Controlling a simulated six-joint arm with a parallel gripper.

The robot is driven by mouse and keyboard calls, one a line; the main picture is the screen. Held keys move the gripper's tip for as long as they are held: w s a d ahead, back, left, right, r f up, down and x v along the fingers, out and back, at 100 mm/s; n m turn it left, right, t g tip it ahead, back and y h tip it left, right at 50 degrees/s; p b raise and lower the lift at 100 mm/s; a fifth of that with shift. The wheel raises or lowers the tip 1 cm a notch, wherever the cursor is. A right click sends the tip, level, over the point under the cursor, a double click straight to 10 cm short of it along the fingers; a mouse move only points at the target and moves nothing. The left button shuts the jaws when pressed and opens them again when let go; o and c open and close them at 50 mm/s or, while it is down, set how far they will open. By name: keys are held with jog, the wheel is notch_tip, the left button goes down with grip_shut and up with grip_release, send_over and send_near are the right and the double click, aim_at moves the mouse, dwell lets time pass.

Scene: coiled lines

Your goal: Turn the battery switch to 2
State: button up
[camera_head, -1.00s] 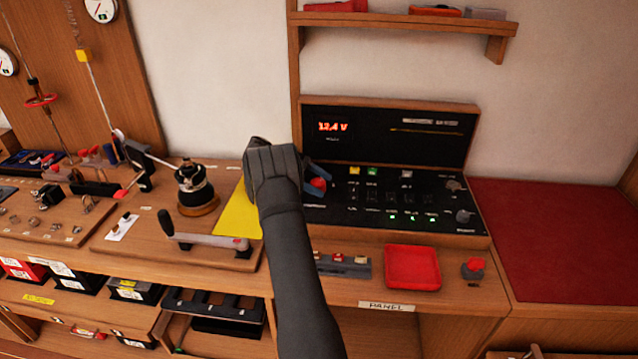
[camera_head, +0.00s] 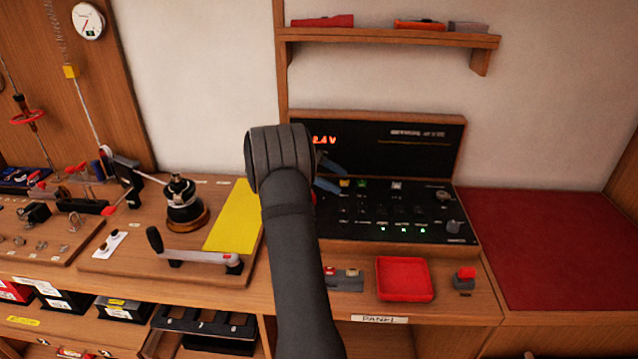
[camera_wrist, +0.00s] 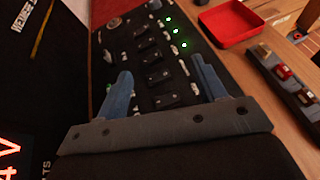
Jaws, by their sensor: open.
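The black switch panel (camera_head: 350,223) lies below an upright black display board. What looks like the red battery switch knob (camera_head: 314,197) shows only as a sliver beside my wrist in the head view; its setting is hidden. My gripper (camera_head: 329,174) has blue fingers, open and empty, over the panel's left part. In the wrist view, my gripper (camera_wrist: 163,72) has its fingers spread above rows of black rocker switches (camera_wrist: 158,75). The red knob does not show there. I cannot tell whether a fingertip touches the panel.
A red tray (camera_head: 404,279) and a small red-topped button block (camera_head: 465,276) sit in front of the panel. A winch (camera_head: 184,205), crank handle (camera_head: 195,257) and yellow sheet (camera_head: 237,222) lie left. The red mat (camera_head: 545,240) at right is clear.

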jog(key=shift+s+d+r, duration=0.25)
jog(key=shift+d+r, duration=0.1)
jog(key=shift+d, duration=0.2)
jog(key=shift+s+d+r, duration=0.2)
jog(key=shift+d+r, duration=0.2)
jog(key=shift+d, duration=0.2)
jog(key=shift+s+d+r, duration=0.25)
jog(key=shift+d+r, duration=0.1)
jog(key=shift+d, duration=0.2)
jog(key=shift+o, duration=0.2)
jog(key=s+a+r+m+t+y, duration=0.2)
jog(key=a+r+m+t+y, duration=0.6)
jog(key=m+y, duration=0.6)
jog(key=shift+n+g+y, duration=0.4)
jog(key=shift+g, duration=0.1)
jog(key=x, duration=1.2)
jog(key=s+x, duration=0.1)
jog(key=x, duration=0.6)
jog(key=shift+a+f, duration=0.2)
jog(key=shift+a, duration=0.05)
jog(key=c, duration=1)
